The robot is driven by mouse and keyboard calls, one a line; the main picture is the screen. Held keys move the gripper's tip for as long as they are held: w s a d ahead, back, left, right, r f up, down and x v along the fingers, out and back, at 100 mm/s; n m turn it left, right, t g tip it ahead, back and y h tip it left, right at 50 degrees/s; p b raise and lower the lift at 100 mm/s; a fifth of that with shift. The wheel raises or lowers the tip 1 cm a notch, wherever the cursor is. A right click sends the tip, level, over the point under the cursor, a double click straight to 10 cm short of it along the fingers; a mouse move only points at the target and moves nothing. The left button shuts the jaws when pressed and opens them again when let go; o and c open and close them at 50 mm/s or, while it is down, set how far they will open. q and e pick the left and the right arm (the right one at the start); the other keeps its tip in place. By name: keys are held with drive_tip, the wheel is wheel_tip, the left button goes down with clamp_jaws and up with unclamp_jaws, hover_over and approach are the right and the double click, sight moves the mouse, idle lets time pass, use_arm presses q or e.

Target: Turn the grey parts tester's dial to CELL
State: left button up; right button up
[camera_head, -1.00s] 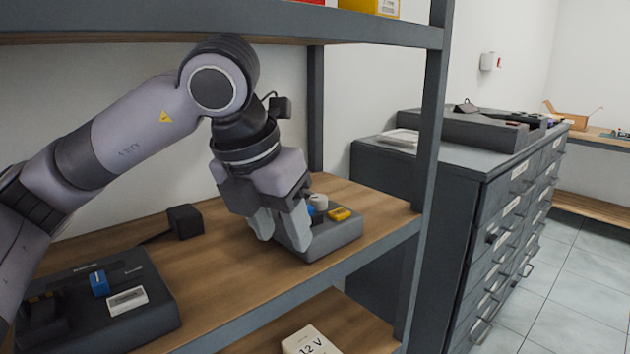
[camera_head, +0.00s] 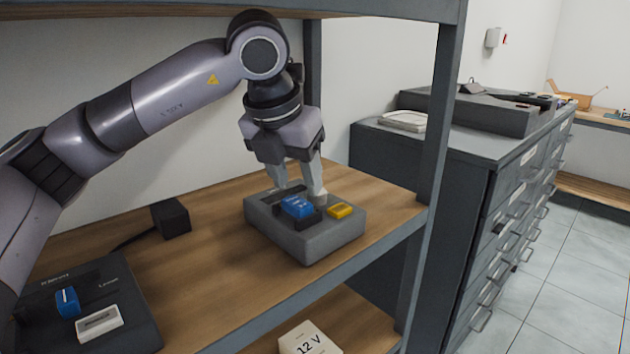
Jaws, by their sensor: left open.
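The grey parts tester (camera_head: 308,242) stands on the wooden shelf right of centre. Its top carries a blue block (camera_head: 297,206) in a dark holder and a yellow piece (camera_head: 340,210). A pale round knob, which looks like the dial, is mostly hidden at the tester's back by a fingertip; its setting and any CELL mark cannot be read. My left gripper (camera_head: 300,188) points down over the back of the tester, fingers apart. One fingertip is by the knob; I cannot tell whether it touches. My right gripper is not in view.
A dark device (camera_head: 85,305) with a blue switch and a white piece sits at the shelf's left. A small black box (camera_head: 171,218) with a cable lies behind. A shelf post (camera_head: 432,170) stands right of the tester. A 12 V box (camera_head: 308,340) is below.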

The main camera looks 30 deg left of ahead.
use_arm(q)
drive_tip(key=w, duration=0.4)
drive_tip(key=shift+w+a+p, duration=0.1)
drive_tip(key=shift+p, duration=0.25)
drive_tip(key=x, duration=0.3)
drive_tip(key=shift+w+f, duration=0.25)
drive_tip(key=shift+w, duration=0.05)
drive_tip(key=shift+x, duration=0.8)
drive_tip(key=c, duration=0.8)
